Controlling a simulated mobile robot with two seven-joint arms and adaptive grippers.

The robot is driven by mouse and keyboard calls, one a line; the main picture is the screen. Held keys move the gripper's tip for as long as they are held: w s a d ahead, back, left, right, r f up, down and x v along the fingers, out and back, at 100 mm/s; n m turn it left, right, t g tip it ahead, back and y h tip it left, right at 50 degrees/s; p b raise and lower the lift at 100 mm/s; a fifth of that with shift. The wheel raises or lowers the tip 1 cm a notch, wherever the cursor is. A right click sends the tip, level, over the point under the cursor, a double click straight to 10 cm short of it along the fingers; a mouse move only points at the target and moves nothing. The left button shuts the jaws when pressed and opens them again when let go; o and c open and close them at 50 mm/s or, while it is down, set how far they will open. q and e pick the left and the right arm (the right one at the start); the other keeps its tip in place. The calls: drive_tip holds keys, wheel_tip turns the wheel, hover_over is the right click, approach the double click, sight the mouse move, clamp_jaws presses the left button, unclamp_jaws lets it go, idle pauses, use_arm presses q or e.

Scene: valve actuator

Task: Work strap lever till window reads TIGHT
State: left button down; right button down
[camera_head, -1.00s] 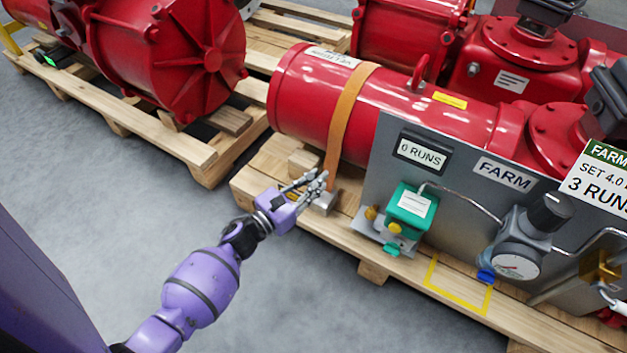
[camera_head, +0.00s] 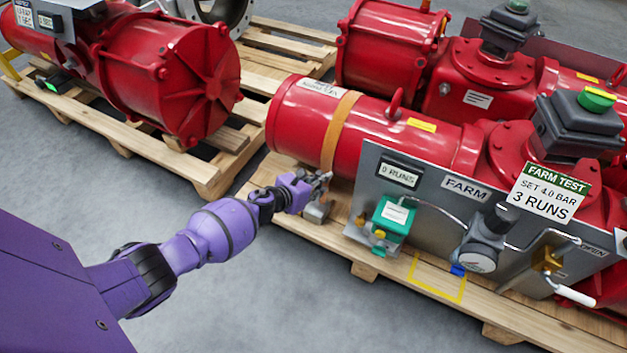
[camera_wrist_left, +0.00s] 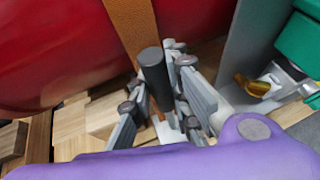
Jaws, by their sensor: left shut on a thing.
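The orange strap (camera_head: 338,128) wraps around the red cylinder (camera_head: 300,110) and runs down to a small grey metal ratchet body (camera_head: 318,211) on the pallet. My left gripper (camera_head: 322,184) is at the strap's lower end, just above that body. In the left wrist view the strap (camera_wrist_left: 133,22) hangs behind a dark upright round lever grip (camera_wrist_left: 153,70). The left gripper (camera_wrist_left: 160,95) has its fingers on both sides of this grip and is shut on it. No window reading TIGHT is legible; the fingers hide part of the ratchet. My right gripper is out of view.
A grey panel (camera_head: 425,215) stands close right of the gripper, with a green box (camera_head: 393,218), a gauge (camera_head: 478,262) and a "0 RUNS" display (camera_head: 398,174). The wooden pallet (camera_head: 300,228) lies below. Grey floor (camera_head: 260,300) is clear in front.

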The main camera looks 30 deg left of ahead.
use_arm(q)
drive_tip(key=shift+d+f, duration=0.1)
drive_tip(key=shift+f, duration=0.05)
drive_tip(key=c, duration=1.6)
unclamp_jaws()
drive_tip(key=shift+w, duration=0.1)
drive_tip(key=shift+s+a+r, duration=0.25)
drive_tip(key=shift+s+a, duration=0.05)
drive_tip(key=shift+a, duration=0.05)
drive_tip(key=v, duration=1.1)
drive_tip(key=shift+s+d+r, duration=0.15)
drive_tip(key=shift+r, duration=0.05)
